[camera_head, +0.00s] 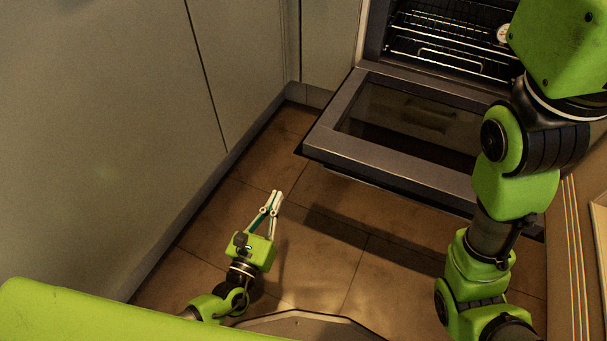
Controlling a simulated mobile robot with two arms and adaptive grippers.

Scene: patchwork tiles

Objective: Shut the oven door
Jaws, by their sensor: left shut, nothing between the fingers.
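The oven (450,42) is at the upper right, with wire racks showing in its cavity. Its door (360,150) is folded down and open, with a dark glass window facing up. My left gripper (276,194) is shut and empty, low over the floor. In the picture it is to the left of and below the door's front edge, apart from it. My right arm comes up along the right side and covers part of the door and the oven's right side.
Pale cabinet fronts (110,130) run along the left, with a kickboard at the floor. Brown floor tiles (330,260) lie clear between the cabinets and the door. Wooden panelling (570,240) stands at the right.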

